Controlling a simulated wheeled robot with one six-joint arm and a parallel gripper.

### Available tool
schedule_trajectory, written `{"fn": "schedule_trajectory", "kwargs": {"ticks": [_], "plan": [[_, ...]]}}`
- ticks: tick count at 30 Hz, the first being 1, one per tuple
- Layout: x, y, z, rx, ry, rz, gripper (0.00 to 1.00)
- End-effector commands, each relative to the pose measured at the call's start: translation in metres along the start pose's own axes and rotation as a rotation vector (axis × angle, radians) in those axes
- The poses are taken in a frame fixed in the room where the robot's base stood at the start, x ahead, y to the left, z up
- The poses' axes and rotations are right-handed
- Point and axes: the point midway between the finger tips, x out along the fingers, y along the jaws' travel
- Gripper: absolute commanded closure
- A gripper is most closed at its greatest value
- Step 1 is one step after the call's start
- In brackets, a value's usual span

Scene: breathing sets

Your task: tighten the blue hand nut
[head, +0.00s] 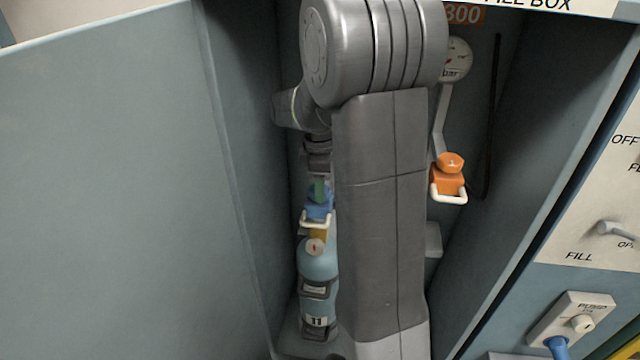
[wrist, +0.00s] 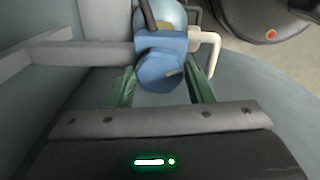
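The blue hand nut (wrist: 160,72) faces the wrist camera, on a blue connector with a cream loop handle (wrist: 207,50). In the head view, the blue connector (head: 318,205) sits on top of a light blue cylinder (head: 318,262). My gripper (wrist: 162,72) has its two green fingers on either side of the nut. The fingertips lie close to its sides; I cannot tell whether they touch it. In the head view, my gripper (head: 319,188) points down at the blue connector, and only a little green shows. My arm stands just right of it.
An orange connector (head: 449,180) with a cream handle hangs to the right of my arm, below a gauge (head: 455,60). The box walls (head: 240,180) stand close on the left and right. A grey bar (wrist: 85,55) shows left of the nut in the wrist view.

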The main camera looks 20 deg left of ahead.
Motion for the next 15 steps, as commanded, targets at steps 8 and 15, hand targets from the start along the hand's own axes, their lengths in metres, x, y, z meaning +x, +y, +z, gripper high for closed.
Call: {"fn": "schedule_trajectory", "kwargs": {"ticks": [8, 15], "plan": [[-0.0015, -0.0001, 0.0000, 0.018, 0.000, -0.001, 0.75], [-0.0045, -0.0006, -0.0001, 0.209, 0.000, -0.003, 0.75]]}}
